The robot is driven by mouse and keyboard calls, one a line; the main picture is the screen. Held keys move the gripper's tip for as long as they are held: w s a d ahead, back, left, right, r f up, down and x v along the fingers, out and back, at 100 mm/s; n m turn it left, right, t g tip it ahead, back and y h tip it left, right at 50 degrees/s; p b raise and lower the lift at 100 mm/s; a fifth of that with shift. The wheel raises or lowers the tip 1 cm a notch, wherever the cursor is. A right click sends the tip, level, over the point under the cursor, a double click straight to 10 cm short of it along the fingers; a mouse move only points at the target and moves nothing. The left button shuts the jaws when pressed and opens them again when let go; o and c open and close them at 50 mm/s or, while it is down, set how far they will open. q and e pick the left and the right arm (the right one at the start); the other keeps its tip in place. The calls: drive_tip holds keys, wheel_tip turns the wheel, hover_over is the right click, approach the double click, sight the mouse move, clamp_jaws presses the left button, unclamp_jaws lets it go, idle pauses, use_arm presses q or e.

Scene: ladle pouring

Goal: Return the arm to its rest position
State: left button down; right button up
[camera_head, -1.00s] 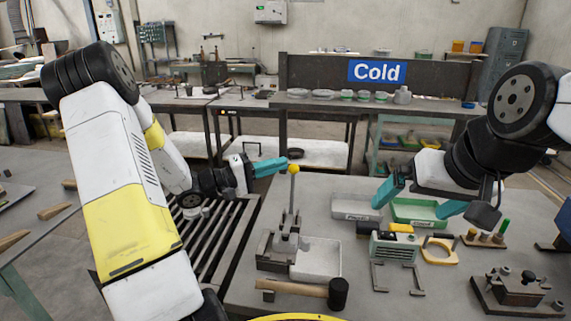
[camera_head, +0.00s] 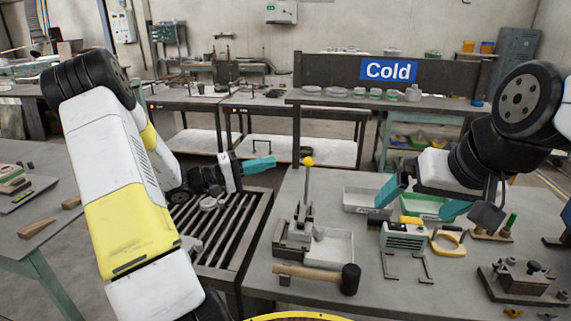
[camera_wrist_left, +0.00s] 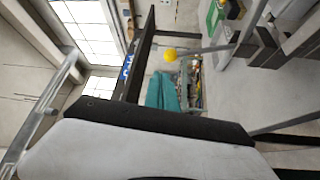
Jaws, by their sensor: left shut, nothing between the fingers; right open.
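My left gripper (camera_head: 258,164) has teal fingers that are shut and empty. It is in the air above the far end of the roller rack, to the left of the lever with the yellow knob (camera_head: 308,161) and apart from it. The left wrist view also shows the teal fingers (camera_wrist_left: 163,92), with the yellow knob (camera_wrist_left: 170,54) beyond them. My right gripper (camera_head: 422,202) is open, with its teal fingers apart, above the green tray at the right of the grey table. Nothing shows between its fingers.
The roller rack (camera_head: 222,232) stands left of the grey table (camera_head: 360,295). A black-headed mallet (camera_head: 350,279), a grey tray (camera_head: 362,199), a green tray (camera_head: 420,206) and a grey-green device (camera_head: 403,236) lie on the table.

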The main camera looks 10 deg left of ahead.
use_arm(q)
drive_tip(key=shift+s+a, duration=0.2)
drive_tip(key=shift+a, duration=0.6)
use_arm(e)
drive_tip(key=shift+s+a, duration=0.25)
use_arm(q)
drive_tip(key=s+d+r+m+g+y, duration=0.2)
drive_tip(key=s+d+g+y, duration=0.1)
drive_tip(key=s+d+g, duration=0.4)
drive_tip(key=s+d+r+m+g+y, duration=0.25)
drive_tip(key=s+d, duration=0.25)
drive_tip(key=s, duration=0.4)
drive_tip(key=s+a+r+t+y, duration=0.4)
drive_tip(key=s+a+t+y, duration=0.2)
drive_tip(key=s+y, duration=0.2)
drive_tip(key=shift+s+a+r, duration=0.15)
drive_tip(key=shift+s+a, duration=0.05)
drive_tip(key=shift+s, duration=0.85)
